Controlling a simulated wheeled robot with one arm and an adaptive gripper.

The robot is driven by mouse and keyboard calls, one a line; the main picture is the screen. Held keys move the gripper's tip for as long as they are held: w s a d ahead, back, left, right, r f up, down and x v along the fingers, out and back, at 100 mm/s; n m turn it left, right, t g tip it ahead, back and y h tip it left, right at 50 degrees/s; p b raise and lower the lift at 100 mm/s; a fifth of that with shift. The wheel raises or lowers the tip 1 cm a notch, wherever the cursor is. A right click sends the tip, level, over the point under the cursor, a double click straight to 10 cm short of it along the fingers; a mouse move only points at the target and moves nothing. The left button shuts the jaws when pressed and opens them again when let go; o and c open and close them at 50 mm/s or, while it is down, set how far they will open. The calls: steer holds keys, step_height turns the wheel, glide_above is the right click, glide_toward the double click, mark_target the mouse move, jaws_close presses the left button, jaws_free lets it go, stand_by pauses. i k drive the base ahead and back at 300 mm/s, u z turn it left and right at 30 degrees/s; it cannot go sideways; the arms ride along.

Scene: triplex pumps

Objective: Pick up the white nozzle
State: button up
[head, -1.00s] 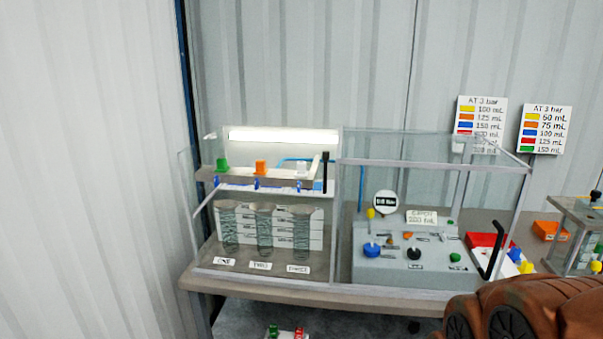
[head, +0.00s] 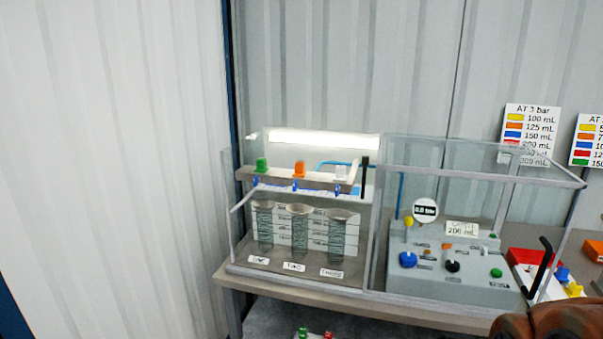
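A white nozzle (head: 341,173) sits at the right end of a beige rail inside the clear case on the bench. A green nozzle (head: 262,165) and an orange nozzle (head: 299,169) sit to its left on the same rail. Three ribbed clear cylinders stand below the rail, with the right one (head: 337,238) under the white nozzle. A black upright handle (head: 364,177) is just right of the white nozzle. My gripper is not in view.
The clear case (head: 375,240) has a second bay with a grey control panel (head: 450,268) and coloured knobs. A red tray (head: 525,262) lies to its right. A brown rounded object (head: 550,322) fills the bottom right corner. Colour charts (head: 531,134) hang behind.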

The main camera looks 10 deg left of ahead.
mark_target(340, 176)
steer(key=z, duration=0.7)
steer(key=i, duration=0.9)
steer(key=u, duration=3.2)
steer(key=k, duration=0.2)
steer(key=u, duration=0.1)
